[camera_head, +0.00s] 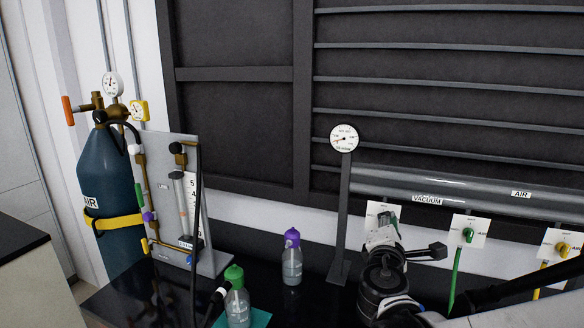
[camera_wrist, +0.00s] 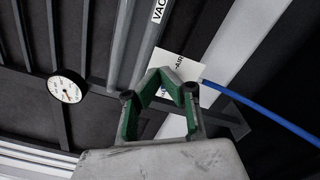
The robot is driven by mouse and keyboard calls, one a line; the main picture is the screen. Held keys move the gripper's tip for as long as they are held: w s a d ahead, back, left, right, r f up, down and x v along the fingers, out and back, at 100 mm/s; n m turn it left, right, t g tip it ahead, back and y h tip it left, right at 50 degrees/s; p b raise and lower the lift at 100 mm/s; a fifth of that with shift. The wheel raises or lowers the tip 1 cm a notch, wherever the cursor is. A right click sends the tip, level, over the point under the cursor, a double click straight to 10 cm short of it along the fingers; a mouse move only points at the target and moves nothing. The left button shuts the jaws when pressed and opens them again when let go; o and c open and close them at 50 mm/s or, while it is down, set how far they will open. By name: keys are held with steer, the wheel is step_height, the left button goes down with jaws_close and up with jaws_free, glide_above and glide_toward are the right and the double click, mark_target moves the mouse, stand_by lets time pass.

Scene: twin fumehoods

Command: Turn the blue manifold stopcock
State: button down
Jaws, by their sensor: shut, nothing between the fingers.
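The white plate of the blue stopcock (camera_wrist: 172,58) is at the VACUUM pipe, with a blue hose (camera_wrist: 255,108) running off to the right in the wrist view. The stopcock handle is mostly hidden behind my fingers; only a speck of blue shows between them. My gripper (camera_wrist: 170,80), with green finger pads, is shut and empty right in front of this plate. In the head view my gripper (camera_head: 388,222) covers most of the plate (camera_head: 373,208), and the blue handle cannot be seen. Whether the fingers touch the handle cannot be told.
To the right are plates with a green stopcock (camera_head: 468,235) and a yellow stopcock (camera_head: 562,249). A gauge on a post (camera_head: 344,138) stands left of my gripper. A purple-capped bottle (camera_head: 292,262), a green-capped bottle (camera_head: 237,300) and a gas cylinder (camera_head: 108,190) are farther left.

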steer(key=shift+x, duration=0.8)
steer(key=shift+w+a+f+b, duration=0.15)
steer(key=shift+a+f+b, duration=0.25)
steer(key=shift+b, duration=0.3)
stand_by(0.6)
steer(key=shift+d+f+b, duration=0.4)
steer(key=shift+f+b, duration=0.35)
steer(key=shift+b, duration=0.5)
steer(key=shift+d, duration=0.15)
stand_by(0.6)
steer(key=p+v, duration=0.1)
steer(key=v, duration=0.5)
steer(key=shift+s+d, duration=0.25)
steer(key=shift+s, duration=0.05)
steer(key=shift+d+r, duration=0.1)
